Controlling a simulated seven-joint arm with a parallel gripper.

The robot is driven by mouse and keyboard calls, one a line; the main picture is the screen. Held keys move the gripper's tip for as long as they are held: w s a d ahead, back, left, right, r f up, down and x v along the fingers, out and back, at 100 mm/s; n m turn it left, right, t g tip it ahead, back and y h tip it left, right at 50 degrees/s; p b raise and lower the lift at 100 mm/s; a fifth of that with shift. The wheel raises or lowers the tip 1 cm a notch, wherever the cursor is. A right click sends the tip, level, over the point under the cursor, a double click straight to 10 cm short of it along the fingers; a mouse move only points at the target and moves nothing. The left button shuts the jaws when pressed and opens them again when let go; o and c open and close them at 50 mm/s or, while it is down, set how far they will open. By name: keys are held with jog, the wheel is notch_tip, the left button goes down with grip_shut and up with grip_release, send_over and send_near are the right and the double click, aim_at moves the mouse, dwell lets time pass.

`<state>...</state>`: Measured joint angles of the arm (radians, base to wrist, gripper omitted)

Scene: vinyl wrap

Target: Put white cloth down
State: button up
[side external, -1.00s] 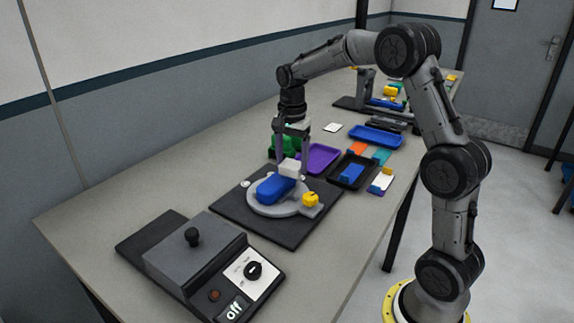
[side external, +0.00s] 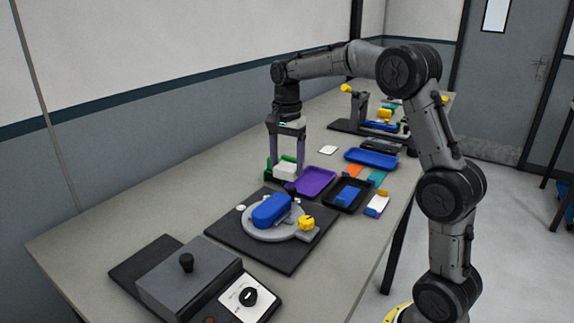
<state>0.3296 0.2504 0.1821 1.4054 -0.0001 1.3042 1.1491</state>
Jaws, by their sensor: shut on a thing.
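My gripper (side external: 286,172) points straight down and is shut on the white cloth (side external: 286,170), a small white block-like piece between its fingers. The cloth is at the green holder (side external: 269,170), whose parts show beside and behind it. I cannot tell whether the cloth touches the holder or hangs just above it. The purple tray (side external: 322,180) lies just right of the cloth.
A blue rounded object (side external: 270,210) sits on a grey round fixture with a yellow knob (side external: 306,223), on a dark mat (side external: 232,240). A black tray (side external: 340,204), blue tray (side external: 372,157) and grey control box (side external: 190,275) stand nearby. Bare table lies left of the holder.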

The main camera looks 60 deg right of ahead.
dwell(0.3)
jog(key=s+a+f+m, duration=0.1)
jog(key=s+a, duration=0.1)
jog(key=s, duration=1.2)
jog(key=s+a, duration=0.2)
jog(key=s, duration=1.3)
send_over(354, 235)
jog(key=f, duration=1)
jog(key=shift+s+a, duration=0.1)
jog(key=shift+a, duration=0.1)
jog(key=shift+d+f, duration=0.1)
jog(key=shift+f, duration=1.55)
jog(key=shift+f, duration=0.15)
jog(key=o, duration=1.3)
jog(key=shift+c, duration=0.2)
